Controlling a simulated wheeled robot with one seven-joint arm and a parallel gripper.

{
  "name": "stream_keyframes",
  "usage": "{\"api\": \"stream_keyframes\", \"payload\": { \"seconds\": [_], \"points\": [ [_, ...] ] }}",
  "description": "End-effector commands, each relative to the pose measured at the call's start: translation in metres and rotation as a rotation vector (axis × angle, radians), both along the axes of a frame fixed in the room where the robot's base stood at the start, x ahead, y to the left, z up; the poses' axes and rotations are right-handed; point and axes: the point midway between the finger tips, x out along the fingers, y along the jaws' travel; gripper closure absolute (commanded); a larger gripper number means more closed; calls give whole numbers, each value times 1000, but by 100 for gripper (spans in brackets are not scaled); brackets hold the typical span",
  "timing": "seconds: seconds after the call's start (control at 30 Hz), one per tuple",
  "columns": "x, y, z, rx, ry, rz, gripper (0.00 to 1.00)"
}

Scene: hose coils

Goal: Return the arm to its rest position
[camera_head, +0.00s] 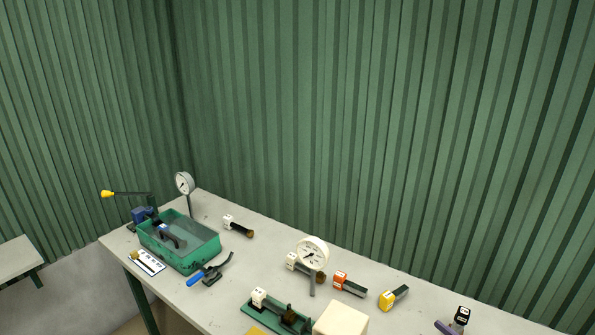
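My arm and gripper do not show clearly in the head view, so I cannot see the gripper's pose or whether it holds anything. A long grey workbench (255,270) runs from the left corner to the lower right. A pale cream block (340,319) is cut off by the bottom edge, and I cannot tell what it is.
A green tray (200,258) stands at the bench's left end, near a yellow-knobbed lever (107,193). Two dial gauges stand up, one at the back (185,184) and one midway (312,253). Blue-handled pliers (207,273) and a yellow-ended part (391,298) lie on the bench.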

Motion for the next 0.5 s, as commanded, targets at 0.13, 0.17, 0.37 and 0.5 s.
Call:
{"api": "stream_keyframes", "payload": {
  "seconds": [0.13,0.17,0.37,0.5],
  "points": [
    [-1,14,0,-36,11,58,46],
    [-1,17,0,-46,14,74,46],
    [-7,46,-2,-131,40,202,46],
    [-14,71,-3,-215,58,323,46]
  ]
}}
